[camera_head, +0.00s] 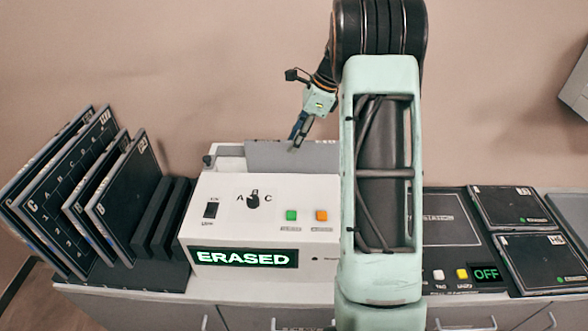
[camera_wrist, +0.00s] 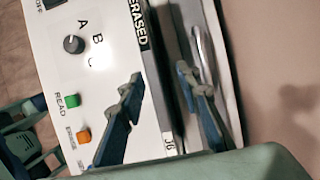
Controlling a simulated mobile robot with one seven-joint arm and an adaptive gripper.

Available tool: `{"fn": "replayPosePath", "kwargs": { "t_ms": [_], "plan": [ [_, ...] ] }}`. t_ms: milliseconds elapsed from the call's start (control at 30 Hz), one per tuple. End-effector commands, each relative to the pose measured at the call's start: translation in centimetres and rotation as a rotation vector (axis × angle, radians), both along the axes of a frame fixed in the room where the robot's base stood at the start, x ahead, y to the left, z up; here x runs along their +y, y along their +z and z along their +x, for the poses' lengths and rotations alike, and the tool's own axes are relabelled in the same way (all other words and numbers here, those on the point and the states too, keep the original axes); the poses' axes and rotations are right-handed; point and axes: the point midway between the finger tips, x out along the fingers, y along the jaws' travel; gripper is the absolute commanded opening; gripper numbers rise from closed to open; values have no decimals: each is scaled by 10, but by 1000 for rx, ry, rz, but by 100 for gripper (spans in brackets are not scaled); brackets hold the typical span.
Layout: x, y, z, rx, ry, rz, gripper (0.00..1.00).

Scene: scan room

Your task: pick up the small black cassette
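My gripper (camera_head: 297,142) hangs over the back of the white reader machine. In the wrist view my gripper (camera_wrist: 160,73) is open, its two fingers apart and nothing clasped. A thin upright plate with a small label, apparently a cassette (camera_head: 275,156) seen as grey, stands at the back of the machine. In the wrist view its dark edge (camera_wrist: 164,95) and white label lie between the fingers, lower down. I cannot tell its size or whether the fingers reach around it. Two smaller black cassettes, one above (camera_head: 510,207) and one below (camera_head: 543,263), lie flat at the right.
The white reader (camera_head: 220,225) has a knob, green and orange buttons and a lit ERASED display. A rack (camera_head: 165,277) of several upright black cassettes stands left. A dark station (camera_head: 440,240) showing OFF lies right. The wall is close behind the counter.

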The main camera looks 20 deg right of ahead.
Motion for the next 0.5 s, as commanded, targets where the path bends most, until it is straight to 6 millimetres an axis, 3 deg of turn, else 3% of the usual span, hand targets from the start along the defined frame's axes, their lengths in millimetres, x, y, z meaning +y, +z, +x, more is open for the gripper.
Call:
{"fn": "replayPosePath", "kwargs": {
  "t_ms": [267, 500],
  "plan": [
    [10, -23, 2, 2, 1, 0, 31],
    [24, -55, 2, 3, 2, 0, 31]
  ]
}}
